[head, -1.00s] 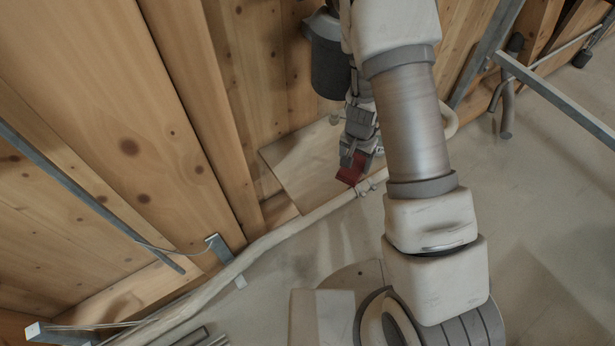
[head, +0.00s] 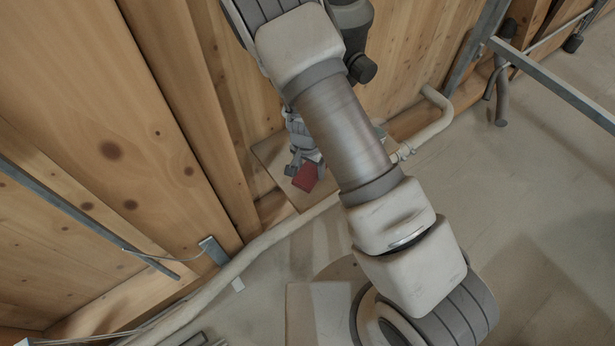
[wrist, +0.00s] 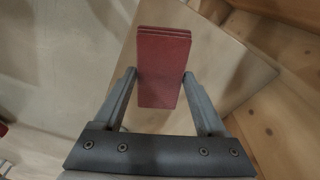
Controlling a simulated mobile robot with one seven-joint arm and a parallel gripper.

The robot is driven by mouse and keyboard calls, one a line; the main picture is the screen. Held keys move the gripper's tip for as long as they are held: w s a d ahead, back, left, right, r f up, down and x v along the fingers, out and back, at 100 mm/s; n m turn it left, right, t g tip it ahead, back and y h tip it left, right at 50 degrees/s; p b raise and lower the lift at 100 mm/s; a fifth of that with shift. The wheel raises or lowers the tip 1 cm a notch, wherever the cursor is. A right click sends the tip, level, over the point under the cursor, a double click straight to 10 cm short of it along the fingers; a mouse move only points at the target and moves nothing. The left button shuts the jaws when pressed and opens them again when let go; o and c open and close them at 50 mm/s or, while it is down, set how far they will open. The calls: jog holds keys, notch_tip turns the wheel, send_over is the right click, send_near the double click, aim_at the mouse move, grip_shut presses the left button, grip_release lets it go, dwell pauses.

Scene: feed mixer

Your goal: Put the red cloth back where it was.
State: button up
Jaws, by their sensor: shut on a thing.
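The red cloth (head: 307,177) is a small folded red block. It also shows in the wrist view (wrist: 162,75), standing between the two fingers with its layered edge at the top. My gripper (head: 300,169) is shut on it, and in the wrist view my gripper (wrist: 160,82) has one finger at each side of it. The cloth is over a pale wooden board (head: 268,152) by the wooden wall; that board fills the area behind the cloth in the wrist view (wrist: 215,75). I cannot tell whether the cloth touches the board. My arm hides part of the board.
A pale pipe (head: 270,240) runs along the floor in front of the board. A wooden wall (head: 185,100) with posts stands behind it. A metal rail (head: 560,82) crosses at the upper right. The grey floor (head: 510,200) at the right is clear.

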aim_at(307, 176)
jog(key=shift+a+f, duration=0.25)
jog(key=shift+a, duration=0.05)
jog(key=shift+f, duration=0.2)
jog(key=shift+f+b, duration=1.1)
jog(key=shift+f, duration=0.65)
jog(key=shift+f, duration=0.1)
jog(key=o, duration=1.2)
jog(key=shift+o, duration=0.2)
